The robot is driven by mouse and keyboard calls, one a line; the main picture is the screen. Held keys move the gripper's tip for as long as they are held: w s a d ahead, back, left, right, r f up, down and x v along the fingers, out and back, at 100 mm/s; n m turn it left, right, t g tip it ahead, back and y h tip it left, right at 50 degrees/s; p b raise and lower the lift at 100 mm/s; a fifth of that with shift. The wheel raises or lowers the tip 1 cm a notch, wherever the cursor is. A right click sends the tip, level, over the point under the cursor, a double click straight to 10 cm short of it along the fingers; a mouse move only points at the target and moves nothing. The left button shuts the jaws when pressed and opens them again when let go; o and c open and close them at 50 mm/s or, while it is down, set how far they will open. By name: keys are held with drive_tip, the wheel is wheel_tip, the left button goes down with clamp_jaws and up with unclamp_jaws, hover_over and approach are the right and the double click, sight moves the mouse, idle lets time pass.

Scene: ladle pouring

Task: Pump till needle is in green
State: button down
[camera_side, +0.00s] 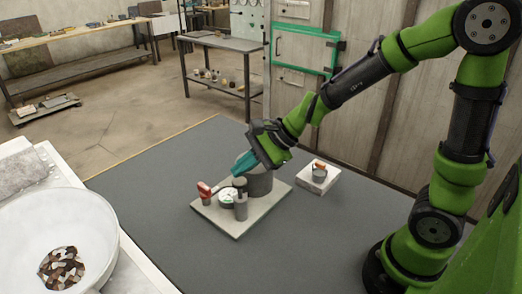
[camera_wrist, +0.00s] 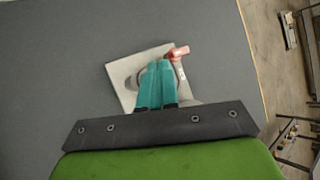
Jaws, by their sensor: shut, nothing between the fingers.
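A pump rig stands on a light square board (camera_side: 236,225) on the dark grey table. It has a round gauge with a white face (camera_side: 228,196), a grey metal post (camera_side: 240,205), a larger grey cylinder (camera_side: 259,182) and a red handle (camera_side: 206,190) at the left. The needle is too small to read. My gripper (camera_side: 238,165) has teal fingers and is shut and empty above the rig, beside the large cylinder. In the wrist view the shut fingers (camera_wrist: 157,72) cover most of the rig, and the red handle (camera_wrist: 178,52) shows just beyond their tips.
A small white block (camera_side: 318,178) with a grey cup and orange top stands right of the rig. A white bowl (camera_side: 80,225) with brown pieces stands on a pale counter at the left. The table front (camera_side: 310,250) is clear.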

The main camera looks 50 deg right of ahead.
sight(244, 181)
drive_tip(key=shift+f, duration=0.3)
drive_tip(key=shift+f, duration=1.85)
idle(1.4)
drive_tip(key=shift+r, duration=2.3)
drive_tip(key=shift+r, duration=2.5)
